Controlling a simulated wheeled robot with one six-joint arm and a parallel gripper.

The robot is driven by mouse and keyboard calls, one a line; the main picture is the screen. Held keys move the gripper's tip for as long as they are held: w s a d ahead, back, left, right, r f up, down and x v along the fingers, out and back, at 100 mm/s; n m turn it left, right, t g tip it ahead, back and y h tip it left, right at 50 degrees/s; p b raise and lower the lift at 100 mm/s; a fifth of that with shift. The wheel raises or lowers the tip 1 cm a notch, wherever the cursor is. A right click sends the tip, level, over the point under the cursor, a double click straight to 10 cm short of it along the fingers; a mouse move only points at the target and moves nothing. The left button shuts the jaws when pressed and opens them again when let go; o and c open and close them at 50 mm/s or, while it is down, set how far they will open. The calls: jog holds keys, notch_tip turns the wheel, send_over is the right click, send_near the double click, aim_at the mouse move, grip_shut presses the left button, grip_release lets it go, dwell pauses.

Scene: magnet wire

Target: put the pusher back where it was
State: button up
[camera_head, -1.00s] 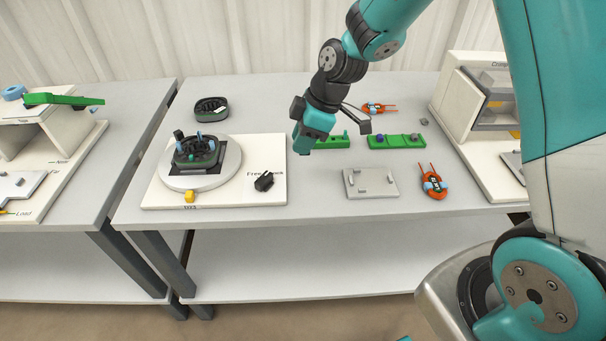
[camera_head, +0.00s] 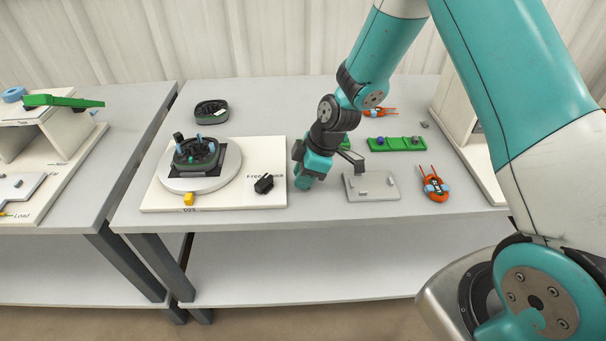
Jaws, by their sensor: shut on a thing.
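My gripper (camera_head: 304,184) is low over the middle of the table, just right of the white board and left of the grey plate. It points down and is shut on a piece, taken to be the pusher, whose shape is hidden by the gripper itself. I cannot tell whether the piece touches the table. A green holder (camera_head: 347,143) is mostly hidden behind my gripper. Another green holder (camera_head: 410,144) with a purple knob and other pegs lies to its right.
The white board (camera_head: 226,199) carries a round turntable (camera_head: 198,184) with a dark fixture and a black block (camera_head: 264,184). A grey plate (camera_head: 371,187) and an orange tool (camera_head: 434,185) lie right. A dark oval tray (camera_head: 211,111) is at the back.

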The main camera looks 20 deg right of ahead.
jog(key=o, duration=0.9)
jog(key=v, duration=1.2)
jog(key=s+a+r+m, duration=0.2)
jog(key=s+r, duration=0.2)
jog(key=s, duration=0.4)
jog(key=s+a+r+m+g, duration=0.1)
jog(key=s+a+r+m, duration=0.2)
jog(key=s+r, duration=0.2)
jog(key=s+a+r+m, duration=0.2)
jog(key=s+a+r, duration=0.1)
jog(key=s, duration=0.7)
jog(key=shift+s+a+r+p, duration=0.1)
jog(key=shift+s+r+p, duration=0.1)
jog(key=shift+r, duration=0.25)
jog(key=shift+s+a+r+p, duration=0.1)
jog(key=shift+a+r+p, duration=0.05)
jog(key=shift+r, duration=0.3)
